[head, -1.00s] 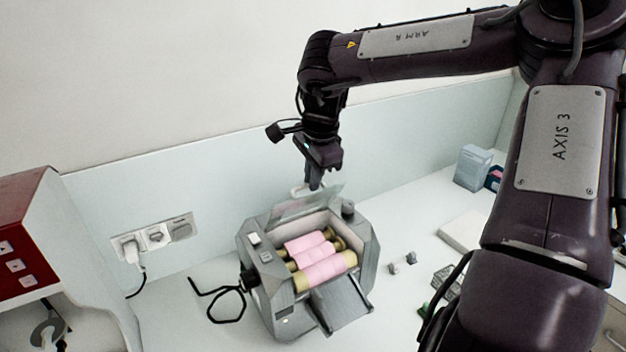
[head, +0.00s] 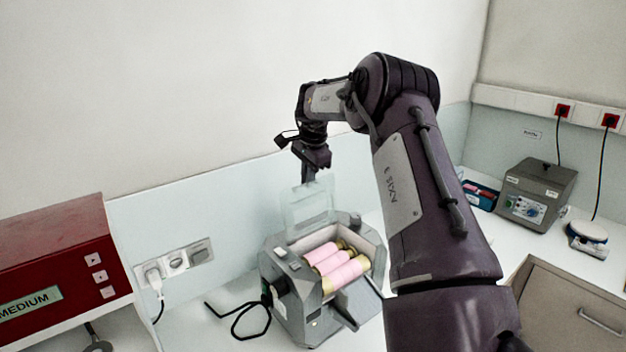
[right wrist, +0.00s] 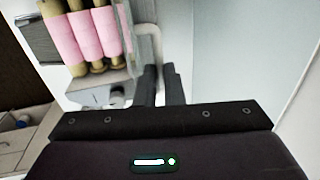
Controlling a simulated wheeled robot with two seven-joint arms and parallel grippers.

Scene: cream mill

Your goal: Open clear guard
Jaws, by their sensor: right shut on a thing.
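The clear guard (head: 303,208) is a see-through panel standing roughly upright at the back edge of the grey mill (head: 291,290). The mill's top is uncovered, and pink rollers (head: 336,262) with brass-coloured ends show inside. My right gripper (head: 308,180) points down at the guard's top edge and is shut on the guard. In the right wrist view its fingers (right wrist: 160,72) are close together at the pale handle (right wrist: 150,32) of the guard. The exact grip is partly hidden. My left gripper is not in view.
A red machine (head: 62,262) stands at the left. At the right are a grey box device (head: 535,195) and a drawer unit (head: 580,305).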

